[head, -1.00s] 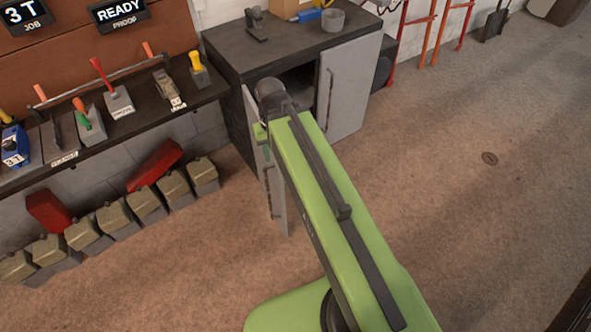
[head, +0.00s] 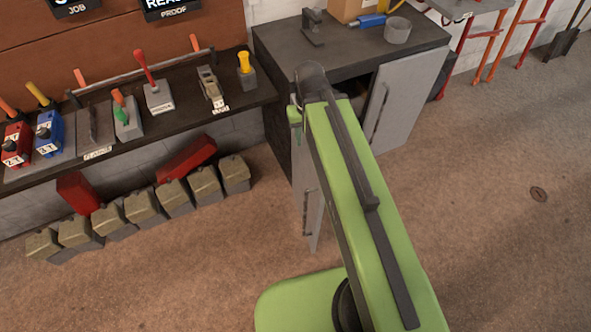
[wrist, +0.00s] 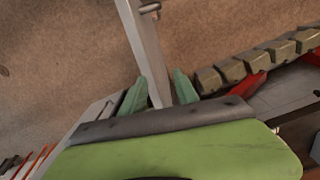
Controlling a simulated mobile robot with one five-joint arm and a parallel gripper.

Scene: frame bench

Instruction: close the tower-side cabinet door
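The grey cabinet (head: 350,58) has two doors on its front. The left door (head: 311,222) stands open, swung out toward me, with a dark bar handle on its face. The right door (head: 415,95) also stands ajar, and a dark gap shows between them. No tower is clear, so I cannot tell which door is the tower-side one. My green arm reaches to the left door's upper part and hides some of it. In the wrist view my gripper (wrist: 160,88) has its green fingers apart, on either side of a grey door panel (wrist: 143,40); firm contact is not clear.
A dark shelf (head: 125,125) with tools on blocks lies left of the cabinet. Several weights (head: 205,187) and red pieces stand on the floor below it. A box, a grey cup (head: 397,30) and a blue tool sit on the cabinet top.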

